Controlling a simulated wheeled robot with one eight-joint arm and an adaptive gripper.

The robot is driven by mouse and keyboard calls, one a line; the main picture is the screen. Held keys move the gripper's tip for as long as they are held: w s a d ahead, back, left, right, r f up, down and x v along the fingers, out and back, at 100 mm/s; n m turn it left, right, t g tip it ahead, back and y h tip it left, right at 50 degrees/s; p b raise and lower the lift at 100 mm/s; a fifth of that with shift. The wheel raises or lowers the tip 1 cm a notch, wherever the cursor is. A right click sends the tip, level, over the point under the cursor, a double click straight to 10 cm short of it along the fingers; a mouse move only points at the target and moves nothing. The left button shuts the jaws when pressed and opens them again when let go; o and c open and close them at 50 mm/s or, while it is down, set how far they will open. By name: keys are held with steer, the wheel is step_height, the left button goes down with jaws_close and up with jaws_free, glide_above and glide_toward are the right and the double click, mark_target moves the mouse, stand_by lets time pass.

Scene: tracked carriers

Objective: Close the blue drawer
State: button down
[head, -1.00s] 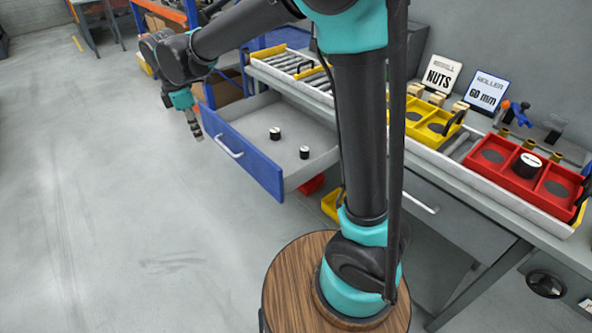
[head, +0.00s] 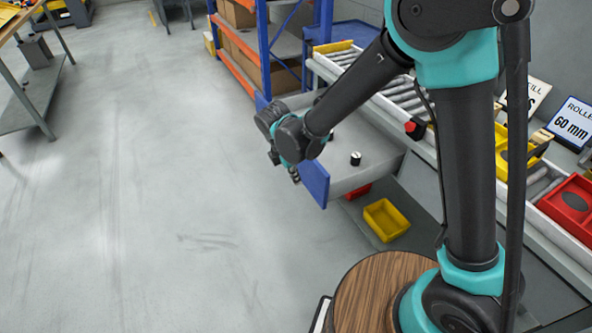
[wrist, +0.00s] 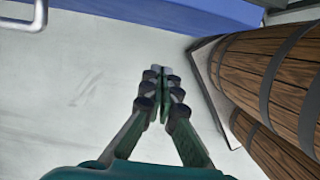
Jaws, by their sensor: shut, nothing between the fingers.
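The blue drawer (head: 315,184) stands pulled out from under the bench, its blue front partly hidden behind my arm in the head view. Its grey inside holds a black-and-white round piece (head: 355,158) and another mostly hidden by my arm. In the wrist view the blue front (wrist: 190,12) crosses the top, with its pale handle (wrist: 40,14) at the upper left. My gripper (head: 295,176) is low by the outer face of the drawer front; I cannot tell whether it touches. In the wrist view my gripper (wrist: 161,75) is shut and empty, pointing toward the blue front.
A yellow bin (head: 386,220) and a red bin (head: 358,191) are below the drawer. The roller bench with trays runs along the right. A blue and orange shelf (head: 262,50) with boxes stands behind.

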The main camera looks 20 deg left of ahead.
mark_target(309, 181)
steer(key=shift+w+d+f, duration=0.8)
steer(key=shift+w+f, duration=0.15)
steer(key=shift+f, duration=0.05)
steer(key=shift+w+d+f, duration=0.8)
steer(key=shift+w+f, duration=0.1)
steer(key=shift+f, duration=0.05)
steer(key=w+d, duration=0.6)
steer(key=w, duration=0.1)
steer(key=w+d, duration=0.6)
steer(key=w, duration=0.1)
steer(key=w+d, duration=0.6)
steer(key=w, duration=0.1)
steer(key=shift+w, duration=0.2)
